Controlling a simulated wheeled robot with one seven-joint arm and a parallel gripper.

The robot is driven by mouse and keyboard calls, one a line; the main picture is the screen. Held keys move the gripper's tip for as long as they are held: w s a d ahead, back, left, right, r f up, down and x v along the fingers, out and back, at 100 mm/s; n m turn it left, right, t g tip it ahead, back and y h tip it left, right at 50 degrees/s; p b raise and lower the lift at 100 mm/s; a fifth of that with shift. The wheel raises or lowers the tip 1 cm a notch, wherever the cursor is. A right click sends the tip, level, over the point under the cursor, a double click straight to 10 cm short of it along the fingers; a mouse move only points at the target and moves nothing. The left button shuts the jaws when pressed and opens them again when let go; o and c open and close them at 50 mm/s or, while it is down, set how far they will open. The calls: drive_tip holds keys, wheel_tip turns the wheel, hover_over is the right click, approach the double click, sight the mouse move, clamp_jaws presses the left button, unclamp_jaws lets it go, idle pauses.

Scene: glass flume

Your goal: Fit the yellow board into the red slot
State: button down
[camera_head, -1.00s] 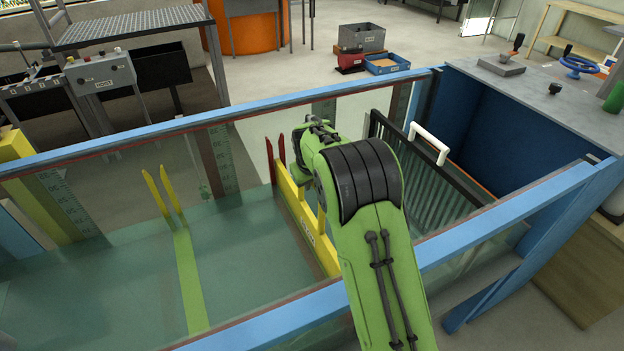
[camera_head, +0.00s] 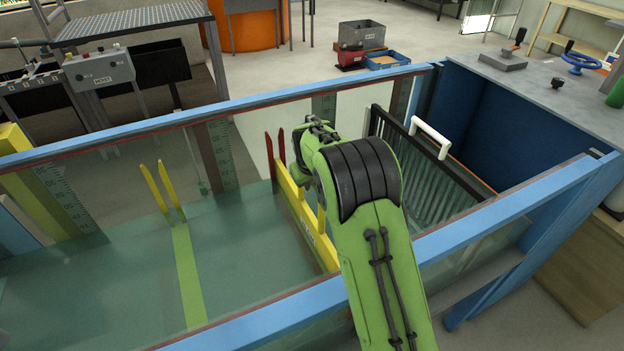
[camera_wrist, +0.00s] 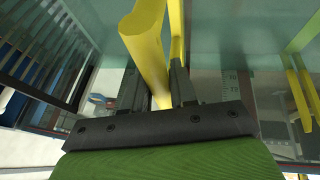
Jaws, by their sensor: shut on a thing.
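The yellow board (camera_head: 304,222) stands upright across the glass flume, its lower part by the water. Two red posts (camera_head: 276,148) of the red slot rise at the board's far end. I cannot tell whether the board's edge is between them; the slot's lower part is hidden. My gripper is mostly hidden behind my arm in the head view. In the wrist view my gripper (camera_wrist: 158,88) is shut on the board's yellow handle (camera_wrist: 147,45), with one dark finger on each side.
A yellow slot with two posts (camera_head: 163,190) and a floor strip (camera_head: 188,278) lies to the left. A dark barred rack (camera_head: 425,175) with a white handle (camera_head: 431,138) stands right of my arm. Blue rails (camera_head: 130,139) edge the flume. Open water lies between the slots.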

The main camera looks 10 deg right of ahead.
drive_tip(key=shift+f+b, duration=0.75)
drive_tip(key=shift+f, duration=0.2)
drive_tip(key=c, duration=0.9)
unclamp_jaws()
drive_tip(key=shift+o, duration=0.4)
drive_tip(key=shift+s+f, duration=0.1)
drive_tip(key=shift+f, duration=0.05)
drive_tip(key=p+v, duration=0.3)
drive_tip(key=v, duration=1.3)
drive_tip(key=s+d+r+m+y+p, duration=0.1)
drive_tip(key=s+r, duration=0.3)
drive_tip(key=s, duration=0.4)
drive_tip(key=s+d+r+m+p, duration=0.1)
drive_tip(key=s+r, duration=0.3)
drive_tip(key=s, duration=0.4)
drive_tip(key=s+f+p, duration=0.1)
drive_tip(key=s, duration=1.5)
drive_tip(key=shift+a+f+m+t, duration=0.2)
drive_tip(key=shift+f+m+t, duration=0.1)
drive_tip(key=shift+f+m, duration=0.1)
